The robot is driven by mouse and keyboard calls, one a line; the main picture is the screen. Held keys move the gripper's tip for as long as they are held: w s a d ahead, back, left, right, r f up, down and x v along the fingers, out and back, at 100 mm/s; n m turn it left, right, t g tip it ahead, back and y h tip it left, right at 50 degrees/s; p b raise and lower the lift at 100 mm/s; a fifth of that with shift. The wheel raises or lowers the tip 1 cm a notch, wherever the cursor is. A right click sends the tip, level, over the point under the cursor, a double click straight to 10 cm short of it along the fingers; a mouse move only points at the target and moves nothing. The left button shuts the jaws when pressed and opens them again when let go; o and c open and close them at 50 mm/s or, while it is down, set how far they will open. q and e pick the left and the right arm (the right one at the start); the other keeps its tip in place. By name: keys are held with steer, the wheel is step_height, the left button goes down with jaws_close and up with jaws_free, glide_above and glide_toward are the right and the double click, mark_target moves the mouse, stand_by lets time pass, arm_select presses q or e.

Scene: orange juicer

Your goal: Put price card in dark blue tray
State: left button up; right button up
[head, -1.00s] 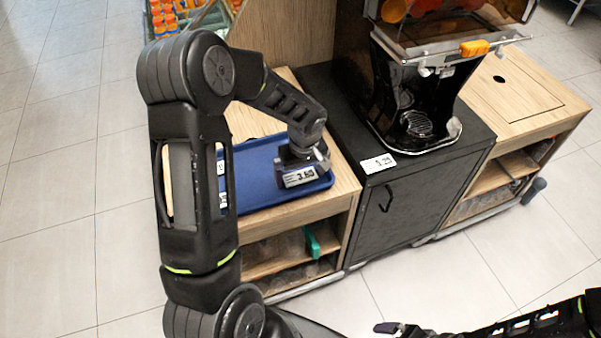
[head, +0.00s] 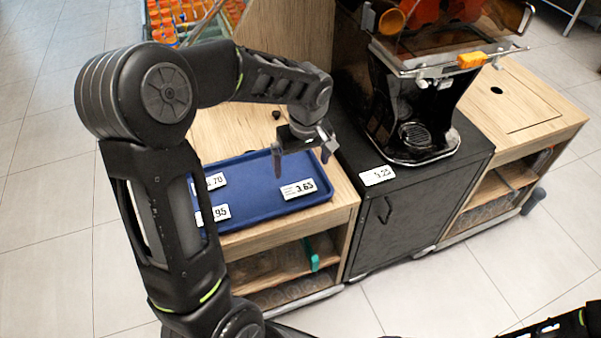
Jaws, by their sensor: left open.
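The dark blue tray (head: 252,208) lies on the wooden counter. Three white price cards lie in it: one reading 3.65 (head: 298,189) near its right end, one ending in 70 (head: 215,181) and one ending in 95 (head: 220,212) at its left, both partly hidden by my left arm. Another price card (head: 377,175) lies on the black cabinet top in front of the juicer. My left gripper (head: 304,164) is open and empty above the right part of the tray, its fingers spread. My right gripper is not visible; only part of my right arm shows at the bottom right.
The orange juicer (head: 420,80) stands on the black cabinet (head: 395,225), right of the tray. A wooden counter (head: 510,95) is further right. Shelves with a green object (head: 312,256) are below the tray. Orange goods (head: 180,18) stand at the back left.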

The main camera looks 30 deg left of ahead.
arm_select(q)
steer(key=shift+r, duration=0.5)
